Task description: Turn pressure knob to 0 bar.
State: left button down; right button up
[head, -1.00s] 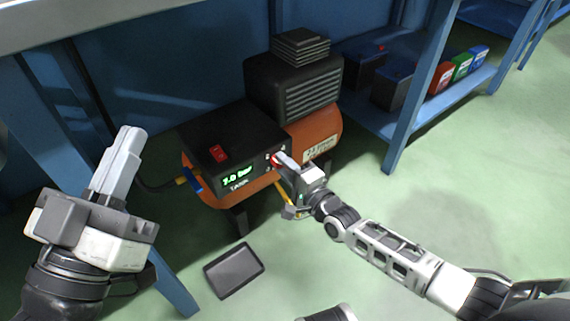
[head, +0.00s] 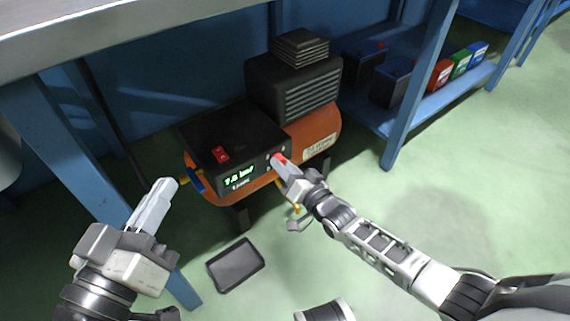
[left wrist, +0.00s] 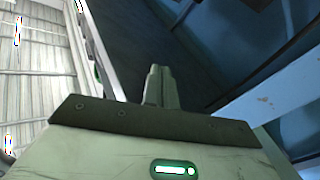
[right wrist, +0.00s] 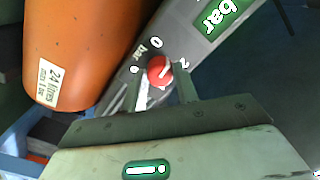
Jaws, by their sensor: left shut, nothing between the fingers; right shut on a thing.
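The red pressure knob (right wrist: 160,70) is on the front panel of the compressor (head: 242,148), with a white pointer line and a printed scale around it. My right gripper (head: 281,161) is at the knob. In the right wrist view its fingers sit on either side of the knob and are shut on it. The green display (head: 239,177) on the panel shows a bar value, too blurred to read surely. My left gripper (head: 168,184) is shut and empty, out in the air left of the compressor; its fingertips also show in the left wrist view (left wrist: 160,70).
A dark tray (head: 236,265) is on the floor in front. A blue shelf (head: 430,105) with batteries and coloured boxes stands right. A bench leg (head: 60,160) is near my left arm.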

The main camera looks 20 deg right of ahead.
pick_arm(q)
jog(key=shift+s+d+f+n+g+y+p, duration=0.15)
jog(key=shift+s+f+n+g+p, duration=0.1)
jog(key=shift+s+f+g+p, duration=0.25)
jog(key=shift+s+a+f+n+g+y+p, duration=0.15)
jog(key=shift+f+n+g, duration=0.15)
jog(key=shift+f, duration=0.25)
pick_arm(e)
jog(key=shift+s+n, duration=0.1)
jog(key=shift+n, duration=3.7)
pick_arm(q)
jog(key=shift+d, duration=0.15)
pick_arm(e)
jog(key=shift+f, duration=0.1)
jog(key=o, duration=1)
jog(key=shift+c, duration=0.2)
pick_arm(q)
jog(key=shift+r, duration=0.15)
